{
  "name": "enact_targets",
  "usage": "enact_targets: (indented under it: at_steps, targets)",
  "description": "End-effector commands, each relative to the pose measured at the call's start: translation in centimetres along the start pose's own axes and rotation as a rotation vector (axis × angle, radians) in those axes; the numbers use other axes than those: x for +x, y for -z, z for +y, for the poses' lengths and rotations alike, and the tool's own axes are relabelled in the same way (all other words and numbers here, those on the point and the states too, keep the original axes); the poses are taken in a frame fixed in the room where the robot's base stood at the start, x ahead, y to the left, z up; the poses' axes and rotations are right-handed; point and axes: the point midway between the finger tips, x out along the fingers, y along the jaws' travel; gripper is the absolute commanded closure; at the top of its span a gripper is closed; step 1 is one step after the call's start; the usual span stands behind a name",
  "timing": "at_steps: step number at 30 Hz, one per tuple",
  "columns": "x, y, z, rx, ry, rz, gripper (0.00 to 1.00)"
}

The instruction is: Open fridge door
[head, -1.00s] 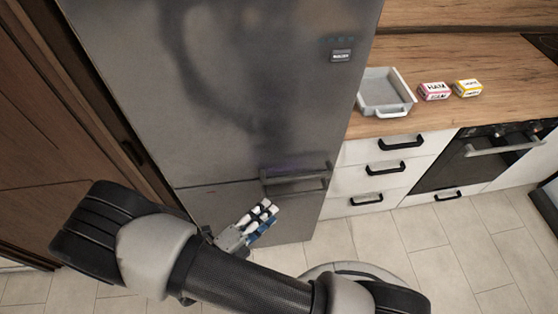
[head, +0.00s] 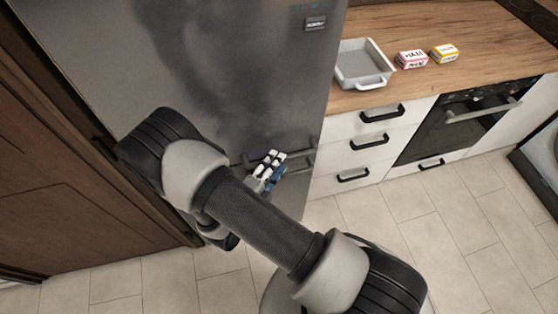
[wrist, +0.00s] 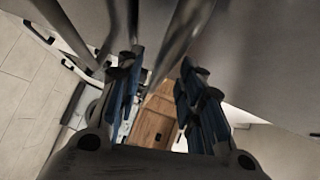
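The grey steel fridge door (head: 215,75) is closed and fills the middle left of the head view. Two horizontal bar handles (head: 305,150) sit close together at the seam with the lower door. My gripper (head: 271,168) is in front of these handles, near their left half, and partly covers them. In the wrist view my gripper (wrist: 160,88) is open, with its blue-padded fingers apart. One handle bar (wrist: 181,38) runs toward the gap between the fingers, and another bar (wrist: 124,30) passes by the left finger. I cannot tell whether either touches the fingers.
White drawers with black handles (head: 368,142) and an oven (head: 450,125) stand right of the fridge. The wooden counter (head: 440,85) holds a grey tray (head: 364,86) and two small boxes. A brown wooden panel (head: 65,180) is at left. The tiled floor in front is clear.

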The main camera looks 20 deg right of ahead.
Motion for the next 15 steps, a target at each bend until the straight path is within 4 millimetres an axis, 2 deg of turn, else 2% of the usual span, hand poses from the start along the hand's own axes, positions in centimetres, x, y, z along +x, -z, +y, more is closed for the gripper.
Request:
enact_targets:
  at_steps: [1,6,15]
  targets:
    - [0.8,0.0,0.1,0.001,0.0,0.003,0.65]
    - [2.3,0.0,0.0,0.001,0.001,0.001,0.65]
    - [2.6,-0.1,-0.1,0.0,0.001,-0.001,0.65]
